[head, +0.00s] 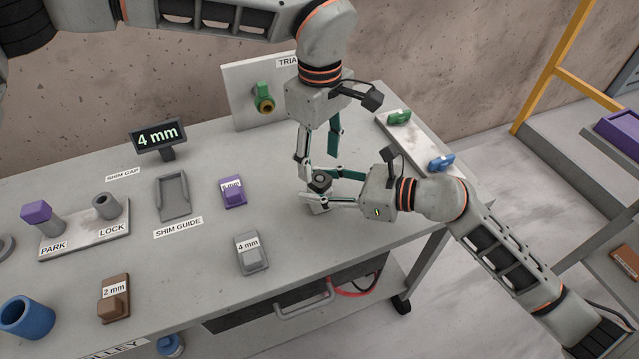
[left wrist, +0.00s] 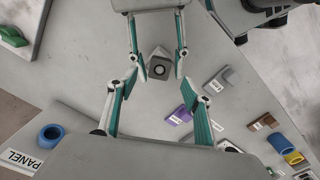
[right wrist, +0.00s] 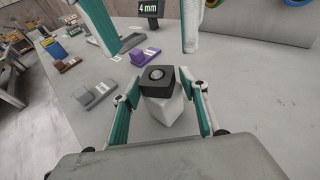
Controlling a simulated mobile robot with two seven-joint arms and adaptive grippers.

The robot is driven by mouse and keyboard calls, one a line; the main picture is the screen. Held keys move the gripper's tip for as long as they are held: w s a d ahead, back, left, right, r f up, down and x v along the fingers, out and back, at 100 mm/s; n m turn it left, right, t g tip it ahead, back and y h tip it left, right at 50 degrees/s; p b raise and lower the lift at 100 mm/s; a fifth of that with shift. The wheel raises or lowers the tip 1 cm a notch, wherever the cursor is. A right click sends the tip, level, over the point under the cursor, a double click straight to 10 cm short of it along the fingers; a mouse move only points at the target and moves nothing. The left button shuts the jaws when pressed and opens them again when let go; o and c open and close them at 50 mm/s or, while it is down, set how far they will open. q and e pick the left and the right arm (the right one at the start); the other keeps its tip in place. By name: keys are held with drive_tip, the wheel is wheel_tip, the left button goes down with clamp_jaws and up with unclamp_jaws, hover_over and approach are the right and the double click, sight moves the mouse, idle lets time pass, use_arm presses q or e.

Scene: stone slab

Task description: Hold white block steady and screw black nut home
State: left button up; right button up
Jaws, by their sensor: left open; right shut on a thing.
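The white block (head: 315,204) is near the table's right part, with the black nut (head: 320,182) on its top. The right wrist view shows the pale block (right wrist: 163,115) below the square dark nut (right wrist: 157,78), which has a round centre. My right gripper (head: 335,188) is shut on the white block from the right. My left gripper (head: 318,168) points down from above, open, its fingers apart around the nut's area. In the left wrist view the nut (left wrist: 159,69) lies between the fingertips of both grippers. Whether the left fingers touch it, I cannot tell.
A purple block (head: 233,192) and a grey 4 mm block (head: 251,254) lie to the left. An upright panel with a green valve (head: 264,98) stands behind. A board with green and blue pieces (head: 412,140) is at the back right. The table's front edge is close.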

sight(319, 178)
idle(0.4)
use_arm(q)
drive_tip(key=shift+f, duration=2.3)
